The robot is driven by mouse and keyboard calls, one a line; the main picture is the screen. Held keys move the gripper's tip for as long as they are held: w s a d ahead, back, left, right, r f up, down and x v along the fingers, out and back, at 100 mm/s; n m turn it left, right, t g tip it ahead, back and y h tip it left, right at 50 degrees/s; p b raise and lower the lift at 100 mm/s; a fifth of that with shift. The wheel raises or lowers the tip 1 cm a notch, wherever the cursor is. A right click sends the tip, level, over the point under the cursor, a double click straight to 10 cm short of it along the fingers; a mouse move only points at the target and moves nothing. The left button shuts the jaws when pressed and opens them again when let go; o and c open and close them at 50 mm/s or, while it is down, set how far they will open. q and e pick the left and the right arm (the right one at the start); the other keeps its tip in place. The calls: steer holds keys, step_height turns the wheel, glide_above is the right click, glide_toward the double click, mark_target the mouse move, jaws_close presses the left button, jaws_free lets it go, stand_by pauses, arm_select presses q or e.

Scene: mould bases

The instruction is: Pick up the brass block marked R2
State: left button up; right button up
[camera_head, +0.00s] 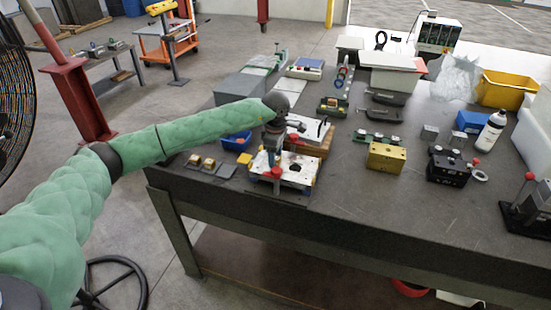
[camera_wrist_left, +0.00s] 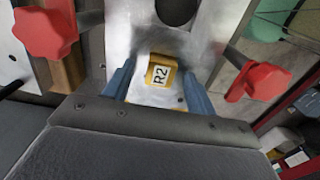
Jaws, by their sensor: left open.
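The brass block marked R2 (camera_wrist_left: 161,72) shows in the left wrist view, its white R2 label facing the camera. It sits at a bright metal plate (camera_wrist_left: 210,35) with a large round hole. My left gripper (camera_wrist_left: 158,84) is open, with one blue finger on each side of the block; I cannot tell whether they touch it. In the head view my left gripper (camera_head: 271,157) points down over the mould base (camera_head: 300,172) near the table's front edge. The block is not clear there. My right gripper is not in view.
In the head view, small brass pieces (camera_head: 201,163) and a blue bin (camera_head: 236,140) are left of the mould base. A larger brass block (camera_head: 386,157) stands to the right, with clear tabletop in front.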

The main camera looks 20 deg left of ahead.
arm_select(q)
steer(key=shift+f, duration=0.2)
jaws_close()
stand_by(0.3)
